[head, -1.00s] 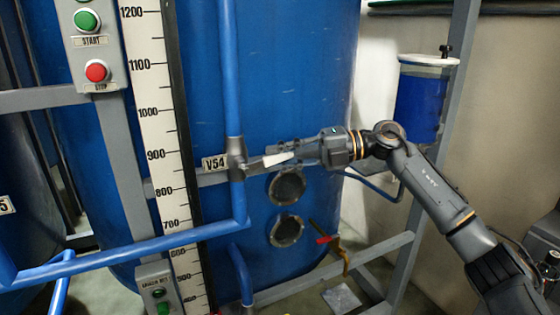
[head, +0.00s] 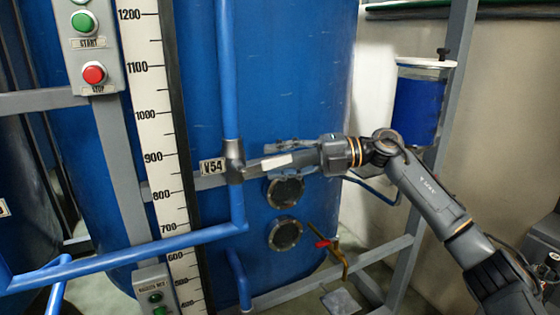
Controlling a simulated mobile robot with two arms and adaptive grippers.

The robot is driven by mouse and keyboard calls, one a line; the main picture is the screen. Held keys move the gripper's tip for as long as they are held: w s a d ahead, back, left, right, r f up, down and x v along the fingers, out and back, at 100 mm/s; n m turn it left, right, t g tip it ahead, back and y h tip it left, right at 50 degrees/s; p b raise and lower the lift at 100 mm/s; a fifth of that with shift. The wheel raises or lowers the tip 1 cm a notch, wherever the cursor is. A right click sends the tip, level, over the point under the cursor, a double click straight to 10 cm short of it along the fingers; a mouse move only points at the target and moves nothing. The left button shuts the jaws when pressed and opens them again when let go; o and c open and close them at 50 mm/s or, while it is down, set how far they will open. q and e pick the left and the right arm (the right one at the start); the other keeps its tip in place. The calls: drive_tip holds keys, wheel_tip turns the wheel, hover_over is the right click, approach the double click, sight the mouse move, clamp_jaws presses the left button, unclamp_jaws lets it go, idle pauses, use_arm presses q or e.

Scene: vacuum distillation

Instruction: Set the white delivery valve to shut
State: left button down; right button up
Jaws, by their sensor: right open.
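The white delivery valve handle (head: 277,160) sticks out to the right from the grey valve body (head: 234,158) on the vertical blue pipe, beside the V54 label. It points right and slightly up, nearly level. My right gripper (head: 268,160) reaches in from the right at the handle's height, its fingers open and alongside the handle. The fingers hide part of the handle; I cannot tell whether they touch it. My left gripper is not in view.
A large blue tank (head: 290,70) stands behind. A white scale board (head: 152,130) and a START/STOP button box (head: 90,45) are at the left. A red-handled tap (head: 328,243) is below my arm, and a blue-filled vessel (head: 418,105) hangs at the right.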

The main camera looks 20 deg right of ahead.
drive_tip(key=v, duration=1.2)
